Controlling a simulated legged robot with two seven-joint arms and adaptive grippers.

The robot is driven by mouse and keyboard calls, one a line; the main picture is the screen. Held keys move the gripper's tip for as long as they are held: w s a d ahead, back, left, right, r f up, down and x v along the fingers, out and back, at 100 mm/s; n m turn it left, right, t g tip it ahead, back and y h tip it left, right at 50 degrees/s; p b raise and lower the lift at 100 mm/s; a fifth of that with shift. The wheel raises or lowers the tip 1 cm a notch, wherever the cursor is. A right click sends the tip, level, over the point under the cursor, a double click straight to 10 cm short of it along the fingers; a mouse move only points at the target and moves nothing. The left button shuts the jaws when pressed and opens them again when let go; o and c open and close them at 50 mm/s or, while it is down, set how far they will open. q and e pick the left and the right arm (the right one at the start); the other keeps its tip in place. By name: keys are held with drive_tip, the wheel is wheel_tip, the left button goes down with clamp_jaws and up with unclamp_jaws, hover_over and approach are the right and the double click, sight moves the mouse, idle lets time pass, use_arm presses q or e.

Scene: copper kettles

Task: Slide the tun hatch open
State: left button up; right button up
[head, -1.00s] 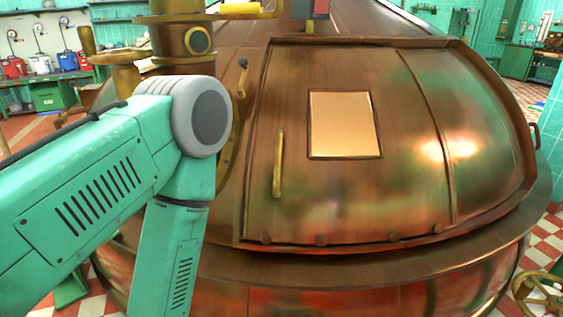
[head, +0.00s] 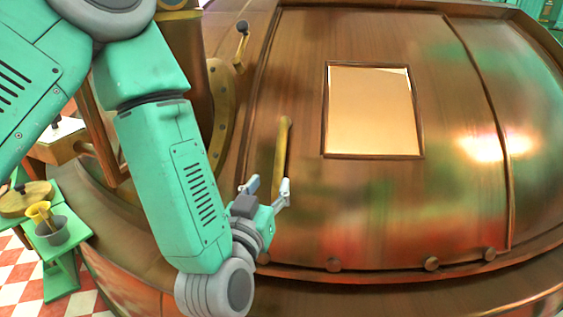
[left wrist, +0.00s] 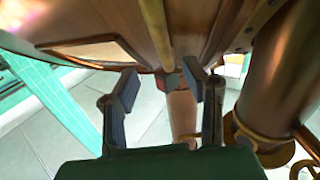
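The tun hatch (head: 370,205) is a curved copper panel with a pale rectangular window (head: 372,110). An upright brass bar handle (head: 283,140) is fixed near its left edge. The hatch appears shut. My left gripper (head: 267,187) is open at the lower part of the handle, with one fingertip to each side of it in the picture. In the left wrist view, the handle (left wrist: 154,28) comes down from the top between the spread fingers of my left gripper (left wrist: 158,88). I cannot tell whether a finger touches it. My right gripper is not in view.
Round knobs (head: 432,264) line the hatch's lower edge. A small black-tipped lever (head: 241,42) stands left of the hatch. A green stand (head: 62,275) with a grey pot and brass funnel is at far left. A copper column (left wrist: 280,85) is close on the right in the left wrist view.

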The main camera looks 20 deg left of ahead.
sight(276, 166)
use_arm(q)
drive_tip(key=w, duration=0.5)
drive_tip(key=w+a+b, duration=0.1)
drive_tip(key=w, duration=0.2)
drive_tip(key=shift+f, duration=0.1)
drive_tip(key=shift+w+d, duration=0.35)
drive_tip(key=shift+w, duration=0.2)
drive_tip(key=shift+a, duration=0.2)
clamp_jaws()
